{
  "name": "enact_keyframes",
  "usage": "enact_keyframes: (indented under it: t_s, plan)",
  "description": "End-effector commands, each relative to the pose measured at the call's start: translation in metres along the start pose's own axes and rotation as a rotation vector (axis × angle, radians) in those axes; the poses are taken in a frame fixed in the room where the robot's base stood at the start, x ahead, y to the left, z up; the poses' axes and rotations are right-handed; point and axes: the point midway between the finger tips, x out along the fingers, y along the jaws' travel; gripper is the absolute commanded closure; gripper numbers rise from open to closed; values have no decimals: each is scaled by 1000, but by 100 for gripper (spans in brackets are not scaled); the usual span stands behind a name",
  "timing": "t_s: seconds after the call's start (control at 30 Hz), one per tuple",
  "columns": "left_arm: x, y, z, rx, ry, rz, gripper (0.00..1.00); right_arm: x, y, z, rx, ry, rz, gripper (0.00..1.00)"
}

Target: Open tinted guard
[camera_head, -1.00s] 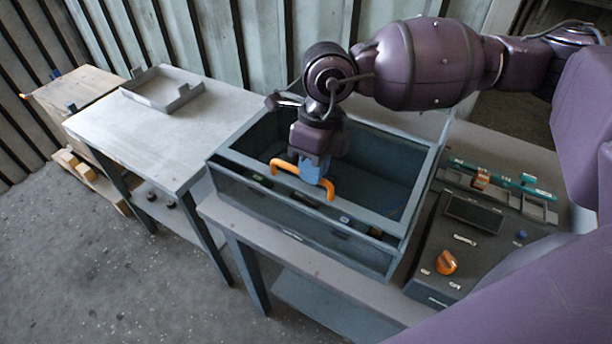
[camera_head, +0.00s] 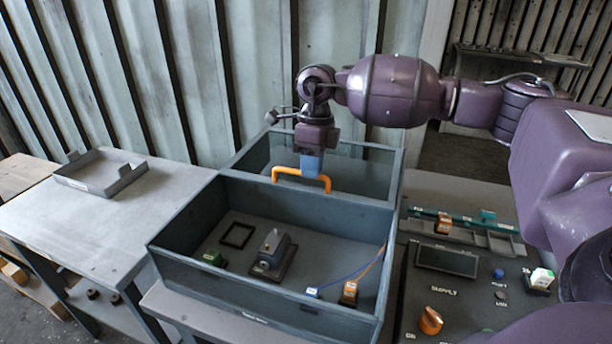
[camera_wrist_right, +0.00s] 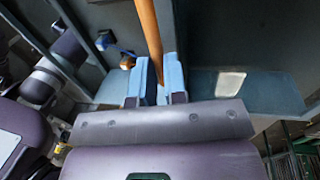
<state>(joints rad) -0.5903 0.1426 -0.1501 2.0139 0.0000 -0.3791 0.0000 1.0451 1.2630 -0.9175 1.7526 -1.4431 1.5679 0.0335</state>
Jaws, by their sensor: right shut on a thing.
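The tinted guard (camera_head: 360,177) is at the back of the blower housing (camera_head: 180,277), and the housing's front compartment is uncovered. An orange handle (camera_head: 285,170) stands along the guard's front edge. My right gripper (camera_head: 311,168) is shut on this handle, with its blue fingertips around the bar. In the right wrist view the orange bar (camera_wrist_right: 147,32) runs between the blue fingertips (camera_wrist_right: 160,78). My left gripper is not in view.
Inside the housing are a grey block (camera_head: 271,250), a green part (camera_head: 212,257) and an orange connector (camera_head: 349,291) with wires. A control panel with an orange knob (camera_head: 431,320) stands at the right. A table with a shallow tray (camera_head: 100,172) is at the left.

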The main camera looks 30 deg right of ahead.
Motion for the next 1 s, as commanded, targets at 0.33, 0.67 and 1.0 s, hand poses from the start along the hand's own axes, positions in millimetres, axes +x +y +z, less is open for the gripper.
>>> enact_keyframes:
  t_s: [0.33, 0.67, 1.0]
  plan:
    - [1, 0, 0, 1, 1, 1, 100, -2, 0, 1, -1, -5, -1, 86]
    - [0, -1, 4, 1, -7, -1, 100, -1, 0, 0, -1, -2, 0, 62]
    - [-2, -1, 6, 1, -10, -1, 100, -22, -1, 1, 0, -4, -2, 62]
